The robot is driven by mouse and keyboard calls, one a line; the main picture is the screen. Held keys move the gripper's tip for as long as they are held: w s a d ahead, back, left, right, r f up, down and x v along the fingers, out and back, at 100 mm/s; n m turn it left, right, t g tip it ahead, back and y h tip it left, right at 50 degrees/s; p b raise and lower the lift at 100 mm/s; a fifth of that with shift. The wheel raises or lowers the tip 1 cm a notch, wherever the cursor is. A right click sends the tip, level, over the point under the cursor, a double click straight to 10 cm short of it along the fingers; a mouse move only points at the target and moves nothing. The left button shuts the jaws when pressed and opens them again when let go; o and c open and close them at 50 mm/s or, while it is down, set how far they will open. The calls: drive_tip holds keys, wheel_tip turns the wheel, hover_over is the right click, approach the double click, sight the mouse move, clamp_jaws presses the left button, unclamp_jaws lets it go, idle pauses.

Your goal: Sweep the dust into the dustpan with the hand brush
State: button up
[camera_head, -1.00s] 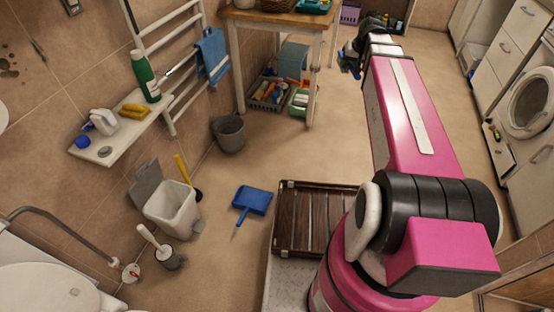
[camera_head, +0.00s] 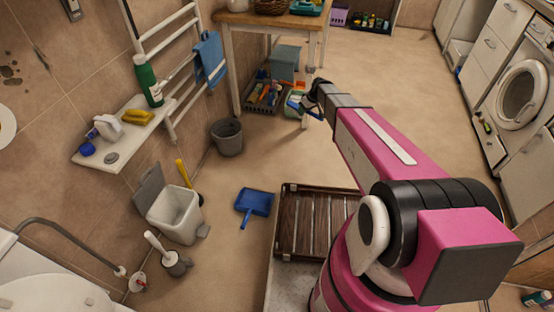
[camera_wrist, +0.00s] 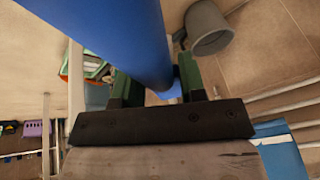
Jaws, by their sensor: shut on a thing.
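The blue dustpan (camera_head: 257,201) lies on the floor left of the wooden slatted rack, its handle toward the bottom of the picture. My gripper (camera_head: 304,103) is above the floor by the wooden table's front leg, up and right of the dustpan and apart from it. In the wrist view my gripper (camera_wrist: 157,84) is shut on a long blue thing (camera_wrist: 112,32), which looks like the hand brush. Its blue also shows small in the head view (camera_head: 294,103). I cannot make out its bristles. I cannot make out any dust on the floor.
A wooden table (camera_head: 270,20) with a basket beneath stands beyond my gripper. A grey bucket (camera_head: 227,138), a white pedal bin (camera_head: 176,216) and a toilet brush (camera_head: 170,258) line the left. The slatted rack (camera_head: 310,220) is near my base.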

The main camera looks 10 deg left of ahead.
drive_tip(key=shift+s+a+f+n+g, duration=0.35)
drive_tip(key=shift+s+a+f+n, duration=1.25)
drive_tip(key=shift+f, duration=4.85)
drive_tip(key=shift+s+a+f+n+g, duration=0.1)
drive_tip(key=shift+a+f+n+g, duration=0.4)
drive_tip(key=shift+a+f, duration=4.2)
drive_tip(key=shift+s+a+f+n+g, duration=0.35)
drive_tip(key=shift+s+f+n, duration=0.6)
drive_tip(key=shift+f, duration=7.3)
drive_tip(key=shift+w+a+f, duration=0.1)
drive_tip(key=shift+w+f, duration=0.1)
drive_tip(key=shift+f, duration=0.35)
drive_tip(key=shift+s, duration=0.15)
drive_tip(key=shift+s+a+r, duration=0.1)
drive_tip(key=shift+s, duration=0.95)
drive_tip(key=shift+s+a+f, duration=0.1)
drive_tip(key=shift+s, duration=0.6)
drive_tip(key=shift+s+a+f, duration=0.1)
drive_tip(key=shift+s, duration=0.6)
